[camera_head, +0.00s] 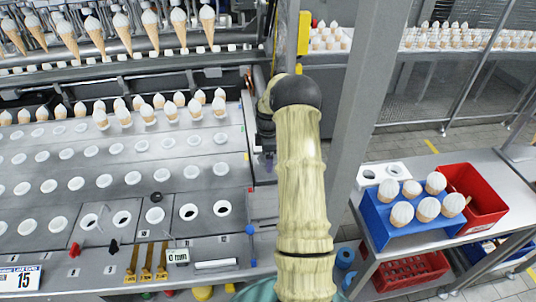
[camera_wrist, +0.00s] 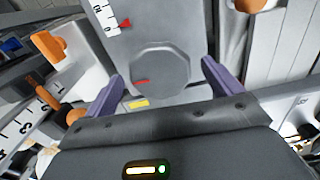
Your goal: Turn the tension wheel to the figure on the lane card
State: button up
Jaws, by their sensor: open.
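The tension wheel (camera_wrist: 160,82) is a grey, many-sided knob with a short red mark, on a grey housing in the wrist view. A white scale (camera_wrist: 105,15) beside it shows 10 and 0, with a red pointer (camera_wrist: 125,23) close to the 0. My gripper (camera_wrist: 162,70) is open, its two purple fingers on either side of the wheel with a visible gap; I cannot tell their depth relative to it. In the head view my arm hides the wheel and most of the gripper. The lane card (camera_head: 20,280) at the bottom left reads 15.
A small display (camera_head: 177,257) seems to read 0 mm. Rows of cones (camera_head: 125,115) and a holed plate (camera_head: 110,165) lie left of my arm. A grey post (camera_head: 355,110) stands close to its right. An orange-handled part (camera_wrist: 48,45) is left of the fingers.

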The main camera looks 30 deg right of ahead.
jog(key=c, duration=1)
